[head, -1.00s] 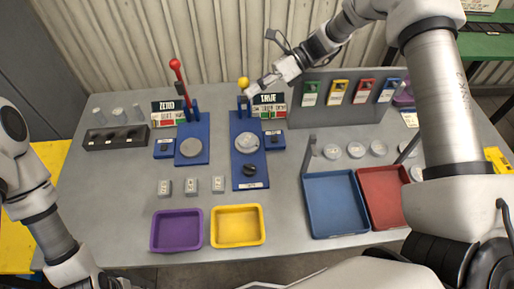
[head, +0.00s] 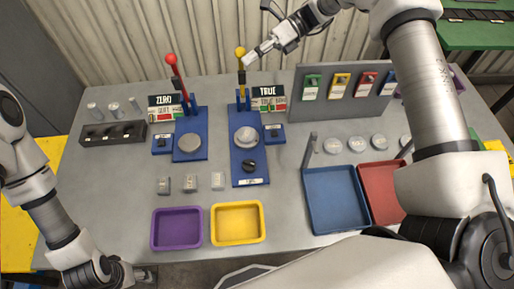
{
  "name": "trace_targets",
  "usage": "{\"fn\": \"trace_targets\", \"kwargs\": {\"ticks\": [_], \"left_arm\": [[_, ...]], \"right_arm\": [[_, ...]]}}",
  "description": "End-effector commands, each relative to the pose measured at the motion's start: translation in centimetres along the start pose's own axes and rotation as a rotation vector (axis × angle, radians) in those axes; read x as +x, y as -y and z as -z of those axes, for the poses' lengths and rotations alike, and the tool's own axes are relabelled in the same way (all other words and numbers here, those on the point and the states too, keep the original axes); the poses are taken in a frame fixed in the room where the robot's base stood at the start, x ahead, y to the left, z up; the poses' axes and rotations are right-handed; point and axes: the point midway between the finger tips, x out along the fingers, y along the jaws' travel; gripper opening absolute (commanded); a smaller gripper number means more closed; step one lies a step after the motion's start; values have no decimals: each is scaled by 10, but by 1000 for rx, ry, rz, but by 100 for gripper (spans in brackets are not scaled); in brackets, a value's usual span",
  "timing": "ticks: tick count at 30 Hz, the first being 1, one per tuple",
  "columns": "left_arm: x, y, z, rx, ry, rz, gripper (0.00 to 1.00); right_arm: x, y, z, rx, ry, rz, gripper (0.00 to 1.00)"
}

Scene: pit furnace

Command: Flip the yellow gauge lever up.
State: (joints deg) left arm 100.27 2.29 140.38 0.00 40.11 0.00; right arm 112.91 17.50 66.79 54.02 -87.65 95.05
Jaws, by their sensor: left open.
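The yellow gauge lever (head: 241,75) stands up from the blue base (head: 247,172) labelled TRUE. Its round yellow knob is at the top and its yellow shaft shows below. My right gripper (head: 246,64) is just right of the shaft, below the knob. Its fingertips are small and seen from behind, so I cannot tell whether they touch the lever or are open or shut. My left gripper (head: 146,275) is open and empty, low at the table's front edge, far from the lever.
A red-knobbed lever (head: 177,78) stands on the ZERO base to the left. A grey rack with coloured tags (head: 308,115) is close on the right. Purple (head: 155,243), yellow (head: 215,239), blue (head: 312,222) and red trays line the front.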

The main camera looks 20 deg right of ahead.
Motion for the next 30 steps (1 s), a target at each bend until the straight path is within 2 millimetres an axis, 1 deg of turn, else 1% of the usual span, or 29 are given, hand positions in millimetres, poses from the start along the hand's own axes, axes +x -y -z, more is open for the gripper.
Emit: {"fn": "trace_targets", "kwargs": {"ticks": [1,7,11,14,21,24,27,30], "left_arm": [[-1,0,0,0,0,0,65],[-2,0,0,0,0,0,65],[-2,0,0,0,0,0,65],[-2,0,0,0,0,0,65],[-1,0,0,0,0,0,65],[-1,0,0,0,0,0,65],[-1,0,0,0,0,0,65],[-1,0,0,0,0,0,65]], "right_arm": [[-6,-3,-11,-18,20,12,0],[-7,-3,-11,-18,21,12,0],[-17,-4,-11,-18,23,12,0],[-35,-4,-10,-18,23,13,0],[-89,-4,-3,-12,10,9,0],[-106,-4,-1,-9,6,7,0],[-116,-5,0,-6,3,4,0],[-121,-5,1,-6,2,4,0]]}}
